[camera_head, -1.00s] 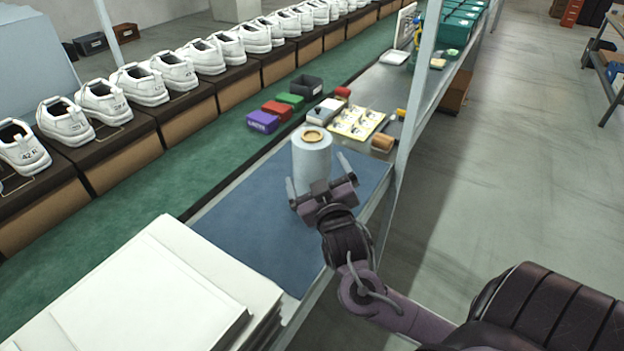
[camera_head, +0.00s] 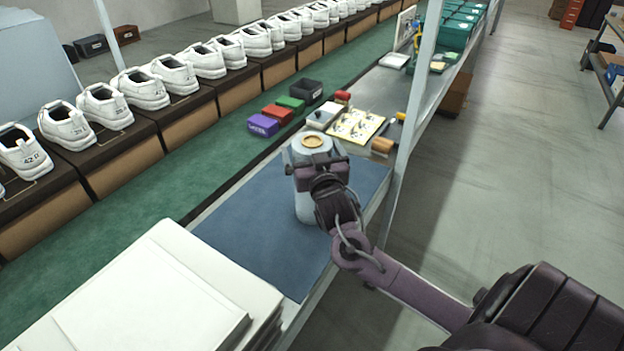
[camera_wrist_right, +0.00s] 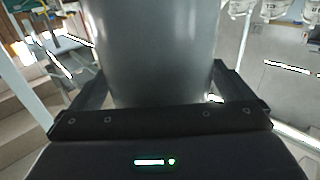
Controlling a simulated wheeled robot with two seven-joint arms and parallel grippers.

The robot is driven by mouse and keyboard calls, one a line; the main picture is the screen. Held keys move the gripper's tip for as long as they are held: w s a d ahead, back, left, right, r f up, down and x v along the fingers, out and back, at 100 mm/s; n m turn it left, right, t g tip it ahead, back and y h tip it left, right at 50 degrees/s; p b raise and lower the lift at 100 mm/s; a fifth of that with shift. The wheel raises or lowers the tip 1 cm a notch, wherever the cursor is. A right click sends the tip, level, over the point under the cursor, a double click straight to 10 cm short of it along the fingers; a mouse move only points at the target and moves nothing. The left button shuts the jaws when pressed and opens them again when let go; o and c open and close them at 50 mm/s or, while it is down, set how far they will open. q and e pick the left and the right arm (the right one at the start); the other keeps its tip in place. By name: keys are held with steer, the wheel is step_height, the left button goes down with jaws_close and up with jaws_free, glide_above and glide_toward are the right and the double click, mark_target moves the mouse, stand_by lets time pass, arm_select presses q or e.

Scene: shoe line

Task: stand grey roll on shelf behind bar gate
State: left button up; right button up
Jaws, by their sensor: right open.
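The grey roll (camera_head: 304,205) stands upright on the blue mat (camera_head: 255,228) of the bench, with a tan core ring at its top. In the right wrist view the roll (camera_wrist_right: 155,50) fills the space between the fingers. My right gripper (camera_head: 317,163) is at the upper part of the roll, its fingers on either side of it. It is open around the roll, in the right wrist view too (camera_wrist_right: 152,88); whether a finger touches it I cannot tell. My left gripper is out of view. I cannot make out a bar gate or its shelf for certain.
White sheets (camera_head: 150,290) are stacked at the front left. Behind the roll lie a yellow card (camera_head: 357,126), a brown cylinder (camera_head: 382,146) and small coloured boxes (camera_head: 277,113). A grey post (camera_head: 421,75) rises at the bench's right edge. White shoes (camera_head: 140,88) line the conveyor.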

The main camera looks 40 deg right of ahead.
steer(key=c, duration=1.7)
steer(key=shift+r, duration=0.1)
steer(key=shift+c, duration=1.2)
steer(key=shift+r, duration=0.1)
